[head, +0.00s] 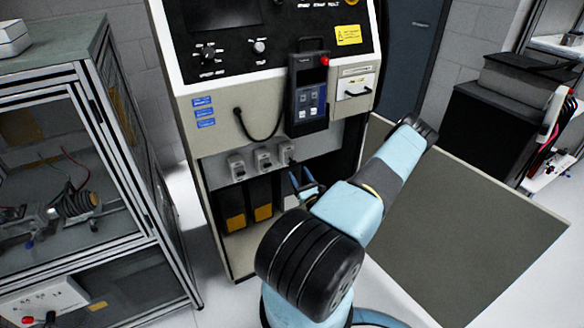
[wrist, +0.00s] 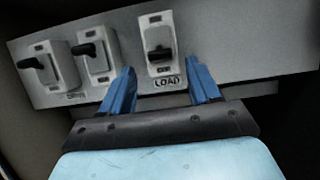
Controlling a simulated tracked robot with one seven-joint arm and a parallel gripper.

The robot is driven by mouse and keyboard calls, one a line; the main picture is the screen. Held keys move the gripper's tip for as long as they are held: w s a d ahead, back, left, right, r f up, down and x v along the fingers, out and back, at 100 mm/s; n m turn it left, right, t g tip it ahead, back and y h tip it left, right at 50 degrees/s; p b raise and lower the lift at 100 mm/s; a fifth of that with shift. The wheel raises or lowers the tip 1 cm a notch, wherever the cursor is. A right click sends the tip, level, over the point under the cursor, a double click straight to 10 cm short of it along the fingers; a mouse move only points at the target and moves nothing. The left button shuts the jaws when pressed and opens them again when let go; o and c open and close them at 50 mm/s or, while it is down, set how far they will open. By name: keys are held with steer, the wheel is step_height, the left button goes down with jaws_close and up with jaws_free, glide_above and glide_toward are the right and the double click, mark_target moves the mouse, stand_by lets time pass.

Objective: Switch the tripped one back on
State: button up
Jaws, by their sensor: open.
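Three grey switches with black levers sit in a row on a grey strip of the cabinet. In the wrist view they are the left switch (wrist: 36,65), the middle switch (wrist: 95,56) and the right switch (wrist: 159,44), labelled LOAD. The right lever sits low in its plate and points down; the other two levers stick out to the left. My gripper (wrist: 160,70) is open and empty, its blue fingers just below and either side of the LOAD switch. In the head view, my gripper (head: 308,186) is below the right switch (head: 286,153). Contact cannot be told.
A dark handheld pendant (head: 307,95) with a red button hangs above the switches, its cable looping left. Black boxes with yellow labels (head: 262,212) stand in the recess below. A glass-sided cabinet (head: 75,150) is at left. A grey-green mat (head: 470,240) covers the floor at right.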

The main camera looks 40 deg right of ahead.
mark_target(291, 161)
steer(key=shift+x, duration=2.65)
